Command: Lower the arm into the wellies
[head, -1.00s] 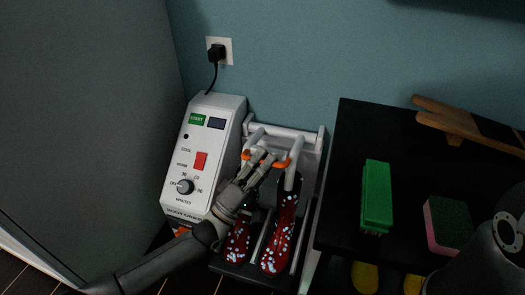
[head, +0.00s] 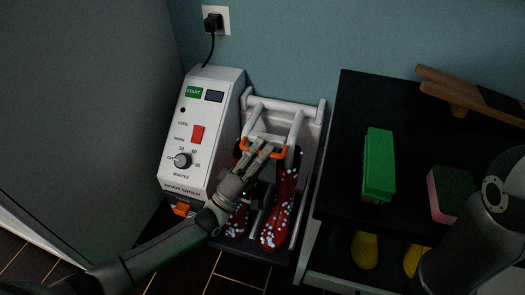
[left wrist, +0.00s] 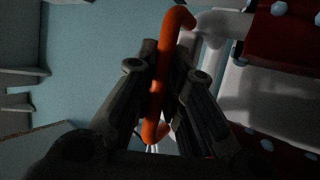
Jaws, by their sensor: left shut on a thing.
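The red wellies with pale spots stand side by side on the dryer's black base; the right boot (head: 277,215) shows well, while the left boot (head: 237,218) is partly hidden by my gripper. The white tubular arm (head: 294,125) of the dryer slopes down over them, its right tube reaching the top of the right boot. An orange grip bar (head: 278,152) spans the arm. My left gripper (head: 267,149) is shut on this bar, which also shows between the fingers in the left wrist view (left wrist: 165,75). My right gripper is out of view.
The white control box (head: 203,130) stands left of the boots, plugged into a wall socket (head: 216,20). A black table (head: 345,110) close on the right bears a green brush (head: 379,165) and a sponge (head: 450,192). Yellow footwear (head: 365,250) sits below.

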